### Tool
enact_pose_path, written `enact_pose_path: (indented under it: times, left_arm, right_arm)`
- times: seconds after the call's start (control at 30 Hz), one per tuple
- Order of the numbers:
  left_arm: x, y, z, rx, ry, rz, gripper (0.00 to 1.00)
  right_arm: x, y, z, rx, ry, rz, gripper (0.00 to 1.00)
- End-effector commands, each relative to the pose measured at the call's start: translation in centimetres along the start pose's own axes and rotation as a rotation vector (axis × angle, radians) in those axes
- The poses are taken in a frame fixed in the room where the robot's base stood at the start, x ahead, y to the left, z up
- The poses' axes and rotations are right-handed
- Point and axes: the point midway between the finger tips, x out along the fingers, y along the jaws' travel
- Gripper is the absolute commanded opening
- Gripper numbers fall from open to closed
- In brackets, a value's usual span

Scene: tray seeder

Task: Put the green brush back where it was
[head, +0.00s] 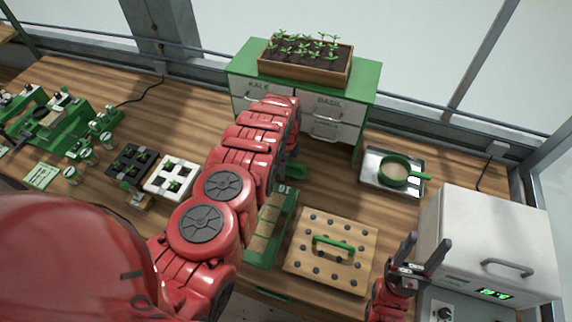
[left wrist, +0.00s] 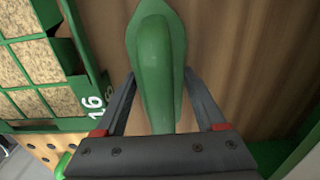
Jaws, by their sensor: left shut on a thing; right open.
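The green brush (left wrist: 158,60) shows in the left wrist view as a long, smooth green body with a raised ridge. My left gripper (left wrist: 160,78) is shut on it, with one dark finger on each side. Bare brown wood lies behind the brush; I cannot tell if they touch. In the head view my red left arm hides most of this gripper, and only a bit of green (head: 296,169) shows beside it. My right gripper (head: 427,242) is open and empty, at the lower right.
A green divided tray (head: 262,262) and a holed wooden board (head: 366,251) with a green handle lie in front. A metal tray (head: 413,190) holds a green sieve (head: 394,171). A green-topped cabinet (head: 366,82) stands behind, a white machine (head: 488,225) at right.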

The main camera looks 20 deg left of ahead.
Motion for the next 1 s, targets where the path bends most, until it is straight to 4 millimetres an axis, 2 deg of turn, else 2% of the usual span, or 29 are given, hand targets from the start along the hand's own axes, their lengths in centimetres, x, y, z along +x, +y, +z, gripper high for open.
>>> enact_pose_path:
  times: [0.4, 0.43, 0.57, 0.6, 0.8, 1.0]
  left_arm:
    - [0.7, -0.1, 0.0, 0.001, 0.0, -0.003, 0.2]
    - [0.7, -0.1, 0.0, 0.001, 0.0, -0.003, 0.74]
    - [0.6, -0.1, 0.0, 0.001, 0.0, -0.002, 0.97]
    - [0.6, -0.1, 0.0, 0.001, 0.0, -0.002, 1.0]
    - [0.5, 0.0, 0.0, 0.001, 0.0, -0.002, 1.0]
    - [-0.3, -0.1, 0.0, -0.001, 0.0, -0.001, 1.0]
  right_arm:
    - [-0.2, 0.0, 0.0, 0.0, 0.0, 0.0, 0.54]
    - [-0.2, 0.0, 0.0, 0.0, 0.0, 0.0, 0.54]
    - [-0.1, 0.0, 0.0, 0.0, 0.0, 0.0, 0.54]
    - [-0.1, 0.0, 0.0, 0.0, 0.0, 0.0, 0.54]
    - [-0.1, 0.0, 0.0, 0.0, 0.0, 0.0, 0.54]
    - [-0.2, 0.0, 0.0, 0.0, 0.0, 0.0, 0.54]
